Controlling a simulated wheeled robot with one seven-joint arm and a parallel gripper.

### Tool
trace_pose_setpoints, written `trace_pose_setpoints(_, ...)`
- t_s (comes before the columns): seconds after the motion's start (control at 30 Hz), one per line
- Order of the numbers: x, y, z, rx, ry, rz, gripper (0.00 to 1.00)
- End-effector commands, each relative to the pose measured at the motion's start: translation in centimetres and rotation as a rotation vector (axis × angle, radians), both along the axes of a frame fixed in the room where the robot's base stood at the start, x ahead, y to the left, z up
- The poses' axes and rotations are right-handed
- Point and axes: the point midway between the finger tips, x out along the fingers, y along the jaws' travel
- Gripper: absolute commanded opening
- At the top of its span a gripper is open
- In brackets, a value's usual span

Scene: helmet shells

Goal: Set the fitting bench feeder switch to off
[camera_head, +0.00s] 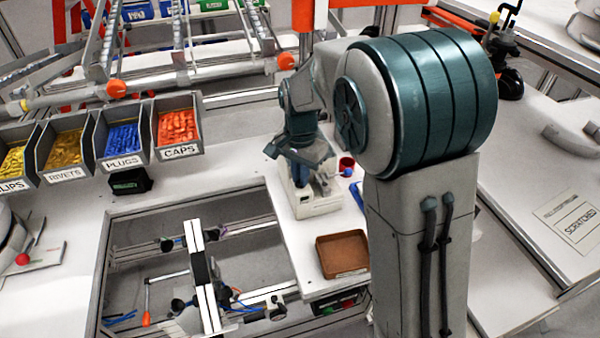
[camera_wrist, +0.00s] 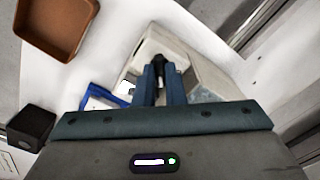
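A cream box-shaped unit (camera_head: 318,208) stands on the white bench behind the brown tray. In the wrist view the cream unit (camera_wrist: 150,45) lies just beyond my fingertips. My gripper (camera_head: 318,183) is low over this unit, pointing down. In the wrist view its two blue fingers (camera_wrist: 159,68) are close together, with a small dark part between their tips. I cannot tell whether that part is a switch lever or whether the fingers touch it. No switch label is readable. A small dark box with green and red parts (camera_head: 347,302) sits at the bench's front edge.
A brown tray (camera_head: 342,240) lies in front of the unit; a red cup (camera_head: 346,163) and blue-edged item (camera_head: 357,194) are to its right. Labelled bins of caps (camera_head: 180,152) and plugs (camera_head: 123,162) hang at left. A frame opening with rails (camera_head: 200,265) lies left of the tray.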

Motion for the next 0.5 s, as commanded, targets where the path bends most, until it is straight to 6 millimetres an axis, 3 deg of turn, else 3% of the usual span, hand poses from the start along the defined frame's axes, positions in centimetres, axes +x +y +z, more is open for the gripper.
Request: trace_pose_setpoints(0.5, 0.04, 0.00, 0.10, 0.000, -0.001, -0.143, 0.00)
